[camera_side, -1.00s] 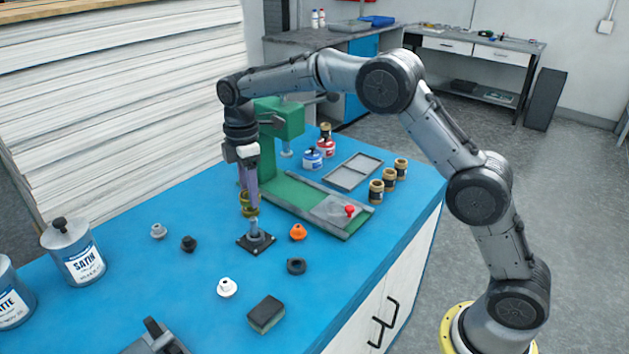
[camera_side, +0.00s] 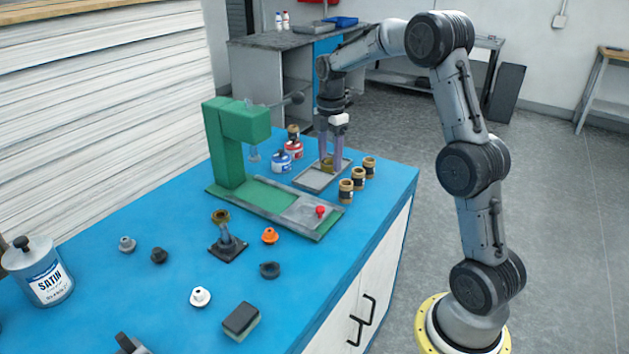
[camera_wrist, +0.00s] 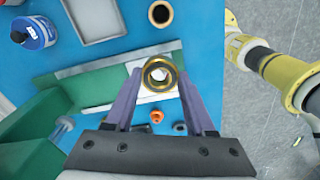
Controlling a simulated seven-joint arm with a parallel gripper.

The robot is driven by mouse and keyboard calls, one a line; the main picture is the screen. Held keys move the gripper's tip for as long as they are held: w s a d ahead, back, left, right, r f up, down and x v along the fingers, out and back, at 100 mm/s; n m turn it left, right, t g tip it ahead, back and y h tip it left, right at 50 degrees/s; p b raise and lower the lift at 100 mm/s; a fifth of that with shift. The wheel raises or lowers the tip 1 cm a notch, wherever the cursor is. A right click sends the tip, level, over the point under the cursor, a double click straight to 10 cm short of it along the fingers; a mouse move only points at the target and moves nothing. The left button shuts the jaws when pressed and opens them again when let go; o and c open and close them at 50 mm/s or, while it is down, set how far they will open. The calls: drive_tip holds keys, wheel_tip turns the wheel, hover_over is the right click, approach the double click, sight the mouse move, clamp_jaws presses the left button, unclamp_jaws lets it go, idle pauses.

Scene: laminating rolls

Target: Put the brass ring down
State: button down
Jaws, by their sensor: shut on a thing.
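My gripper (camera_side: 332,165) is shut on a brass ring (camera_side: 327,162). In the side view it appears over or close above the shallow grey tray (camera_side: 308,184), fingers pointing down. The wrist view shows the ring (camera_wrist: 160,75) between the two purple fingertips (camera_wrist: 160,80), its hole facing the camera. The gap below the ring cannot be told.
A green press (camera_side: 230,150) with a long base stands left of the tray. An orange knob (camera_side: 270,236) and other small parts lie on the blue front area.

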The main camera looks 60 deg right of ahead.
drive_tip(key=s+d, duration=0.1)
drive_tip(key=d, duration=0.2)
hover_over(315, 180)
drive_tip(key=shift+m, duration=0.4)
drive_tip(key=f, duration=0.5)
drive_tip(key=s+f, duration=0.1)
drive_tip(key=f, duration=0.2)
drive_tip(key=shift+a, duration=0.2)
drive_tip(key=shift+w+d+f, duration=0.3)
drive_tip(key=shift+w+f, duration=0.35)
drive_tip(key=shift+f, duration=1.6)
drive_tip(key=shift+f, duration=0.1)
drive_tip(key=shift+c, duration=1.2)
unclamp_jaws()
